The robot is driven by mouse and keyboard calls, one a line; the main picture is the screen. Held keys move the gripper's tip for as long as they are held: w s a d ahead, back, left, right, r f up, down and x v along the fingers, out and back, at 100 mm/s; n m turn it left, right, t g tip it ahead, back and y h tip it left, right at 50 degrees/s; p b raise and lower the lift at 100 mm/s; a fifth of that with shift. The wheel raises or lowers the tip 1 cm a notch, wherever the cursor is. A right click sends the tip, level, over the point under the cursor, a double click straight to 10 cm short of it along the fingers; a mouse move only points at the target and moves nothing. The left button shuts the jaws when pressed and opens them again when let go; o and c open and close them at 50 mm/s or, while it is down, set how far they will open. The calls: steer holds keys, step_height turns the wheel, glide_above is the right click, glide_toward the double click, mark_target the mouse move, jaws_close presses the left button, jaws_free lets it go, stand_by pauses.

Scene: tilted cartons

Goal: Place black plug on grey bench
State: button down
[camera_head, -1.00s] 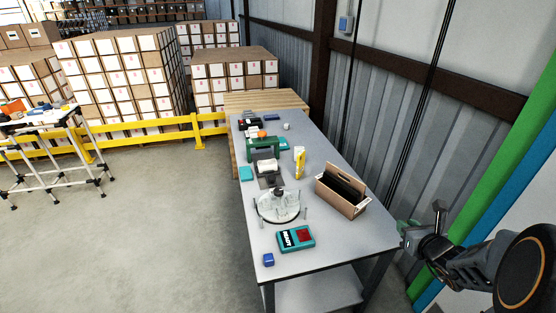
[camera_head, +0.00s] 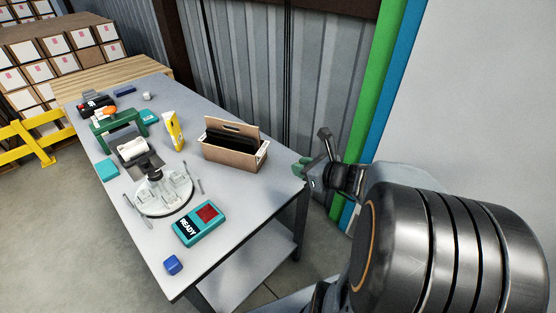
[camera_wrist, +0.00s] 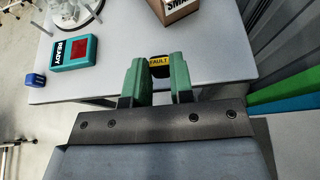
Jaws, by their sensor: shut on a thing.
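The black plug (camera_wrist: 158,68) with a yellow label reading FAULT sits between my green fingers in the wrist view. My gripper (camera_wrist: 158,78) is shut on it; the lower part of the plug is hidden. In the head view my gripper (camera_head: 302,170) is by the right edge of the grey bench (camera_head: 248,212), and the plug cannot be made out there. The bench top also shows ahead of the fingers in the wrist view (camera_wrist: 118,45).
An open carton (camera_head: 230,153) with black contents stands near the bench's right edge. A teal READY device (camera_head: 200,223), a blue block (camera_head: 173,265) and a round glass-like stand (camera_head: 163,200) are nearby. Bare bench lies between the device and the right edge.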

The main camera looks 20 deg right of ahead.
steer(key=w+d+f+b, duration=0.1)
steer(key=w+f, duration=0.2)
steer(key=w, duration=0.1)
steer(key=w+d+f, duration=0.1)
steer(key=w+f, duration=0.2)
steer(key=w, duration=0.1)
steer(key=w+d+f+b, duration=0.1)
steer(key=w+f, duration=0.2)
steer(key=w, duration=0.1)
steer(key=shift+b, duration=0.3)
steer(key=shift+w+f+b, duration=0.2)
steer(key=shift+f+b, duration=0.2)
steer(key=shift+f, duration=1.35)
steer(key=shift+f, duration=0.2)
steer(key=c, duration=1)
jaws_free()
steer(key=shift+r, duration=0.1)
